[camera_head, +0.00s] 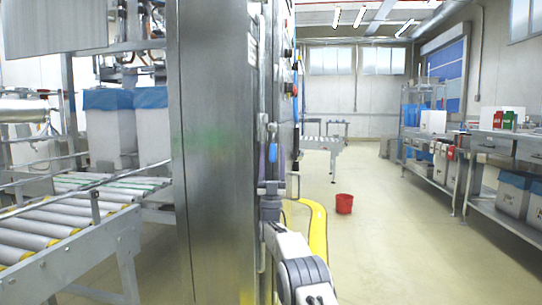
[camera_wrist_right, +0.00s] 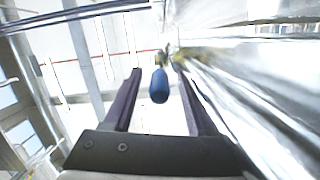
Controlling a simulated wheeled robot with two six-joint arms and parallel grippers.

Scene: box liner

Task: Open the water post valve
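The water post valve shows as a small blue handle (camera_head: 272,131) on the narrow side of the steel cabinet in the head view. In the right wrist view the blue handle (camera_wrist_right: 160,86) appears between the two dark purple fingers. My right gripper (camera_head: 272,153) is open, with its fingers pointing up just below the handle in the head view. A gap shows on each side of the handle in the wrist view, so the fingers are not closed on it. The valve body behind the handle is small and blurred. My left gripper is not in view.
The tall steel cabinet (camera_head: 215,165) stands close on the left of my right arm. A roller conveyor (camera_head: 90,220) lies farther left. A red bucket (camera_head: 344,204) stands on the otherwise open floor to the right.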

